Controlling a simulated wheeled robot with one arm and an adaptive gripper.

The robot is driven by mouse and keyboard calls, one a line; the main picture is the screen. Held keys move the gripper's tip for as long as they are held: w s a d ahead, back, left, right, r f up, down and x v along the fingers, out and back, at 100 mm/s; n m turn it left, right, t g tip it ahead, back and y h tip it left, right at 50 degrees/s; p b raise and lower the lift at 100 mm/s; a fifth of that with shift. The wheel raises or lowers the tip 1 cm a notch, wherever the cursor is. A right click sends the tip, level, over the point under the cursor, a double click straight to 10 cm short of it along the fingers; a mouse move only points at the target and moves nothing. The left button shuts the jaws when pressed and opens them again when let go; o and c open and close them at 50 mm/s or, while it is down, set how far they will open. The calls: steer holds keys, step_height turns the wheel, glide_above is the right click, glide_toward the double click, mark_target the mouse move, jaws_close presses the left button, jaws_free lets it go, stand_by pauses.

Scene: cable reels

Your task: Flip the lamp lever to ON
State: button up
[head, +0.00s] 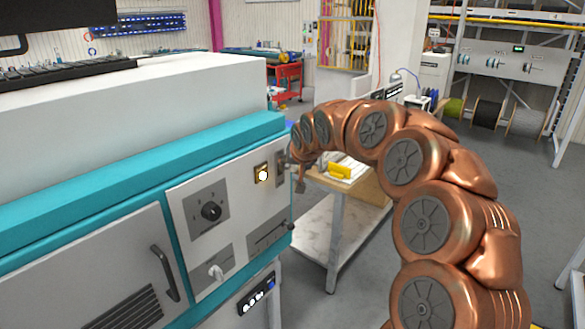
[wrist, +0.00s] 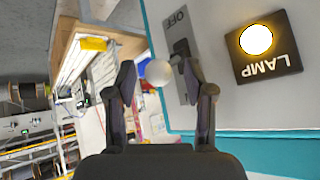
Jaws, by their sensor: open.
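The lamp lever's pale round knob (wrist: 158,73) sticks out from a grey plate (wrist: 183,62) marked OFF at one end; the other end's marking is hidden by a finger. The plate also shows in the head view (head: 280,167), at the right end of the panel. The lamp (wrist: 256,40), labelled LAMP, glows beside the plate; it is lit in the head view too (head: 262,174). My gripper (wrist: 160,80) is open, its fingers on either side of the knob. I cannot tell whether they touch it. In the head view my gripper (head: 299,182) is at the panel's right edge.
The teal and white machine has a rotary dial (head: 211,211), a white switch (head: 216,272), a slider (head: 268,235) and a door handle (head: 165,273). A workbench with a yellow item (head: 340,172) stands just behind my gripper. Open floor lies to the right.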

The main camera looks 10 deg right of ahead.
steer(key=v, duration=1)
steer(key=shift+s+r, duration=0.15)
steer(key=shift+s, duration=0.05)
